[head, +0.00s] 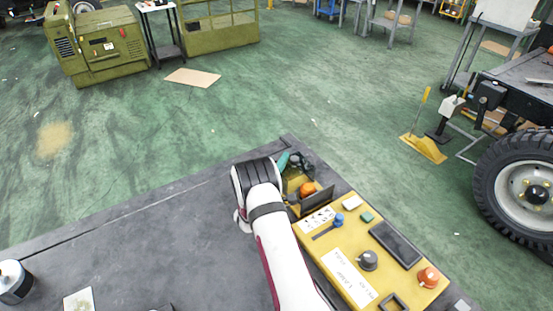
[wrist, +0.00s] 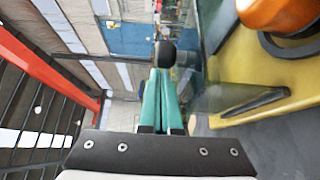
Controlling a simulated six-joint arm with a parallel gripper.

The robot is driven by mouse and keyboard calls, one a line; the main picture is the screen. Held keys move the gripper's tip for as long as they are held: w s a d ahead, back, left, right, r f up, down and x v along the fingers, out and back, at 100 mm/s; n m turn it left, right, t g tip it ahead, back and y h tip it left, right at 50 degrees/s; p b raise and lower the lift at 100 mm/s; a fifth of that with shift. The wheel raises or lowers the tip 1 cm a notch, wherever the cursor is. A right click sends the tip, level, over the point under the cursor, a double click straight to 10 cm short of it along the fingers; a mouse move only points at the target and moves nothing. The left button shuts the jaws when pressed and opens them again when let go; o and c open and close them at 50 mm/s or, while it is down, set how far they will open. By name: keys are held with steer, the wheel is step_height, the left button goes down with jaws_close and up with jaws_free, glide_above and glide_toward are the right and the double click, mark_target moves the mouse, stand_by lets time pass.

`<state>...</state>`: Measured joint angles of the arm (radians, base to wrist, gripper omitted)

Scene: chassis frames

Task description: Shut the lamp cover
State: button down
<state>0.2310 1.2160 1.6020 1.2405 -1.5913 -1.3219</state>
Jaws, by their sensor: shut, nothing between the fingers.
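The orange lamp (head: 308,188) sits near the far left end of the yellow panel (head: 345,230). It also shows at the top right of the wrist view (wrist: 275,14). A dark flat plate (head: 318,201), which looks like the lamp cover, stands raised beside the lamp on its near side. In the wrist view a smoky see-through piece (wrist: 228,98) lies right of my fingers; I cannot tell if it is the same cover. My gripper (head: 286,160) has teal fingers pressed together and empty, left of and beyond the lamp. The fingers show in the wrist view (wrist: 160,95).
The panel also carries a blue-handled lever (head: 338,220), a dark knob (head: 368,260), a dark rectangular plate (head: 395,244) and an orange knob (head: 428,277). The grey tabletop (head: 170,240) is mostly clear left of my arm.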

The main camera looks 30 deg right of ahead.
steer(key=s, duration=0.8)
steer(key=shift+s, duration=0.25)
